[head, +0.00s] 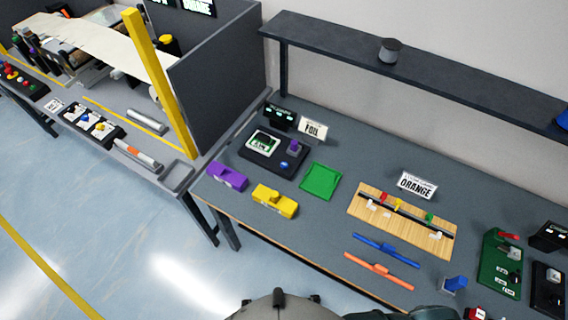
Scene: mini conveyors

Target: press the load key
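No key can be read as the load key at this size. A dark control panel (272,152) with a lit screen (263,143), a purple knob (293,147) and a blue button (284,164) sits at the back left of the grey table. A green board (499,264) with a red lever (509,236) and small white labels stands at the right. A dark box (547,287) with a pale key-like part stands beside it, partly cut off by the frame edge. Parts of my own body show at the bottom edge. Neither gripper can be made out.
A purple block (228,176), a yellow block (275,201) and a green tray (320,181) lie on the table. A wooden board (401,221), blue bar (385,250) and orange bar (379,270) are nearer the middle. A dark shelf (440,79) overhangs the back. A yellow post (160,82) stands left.

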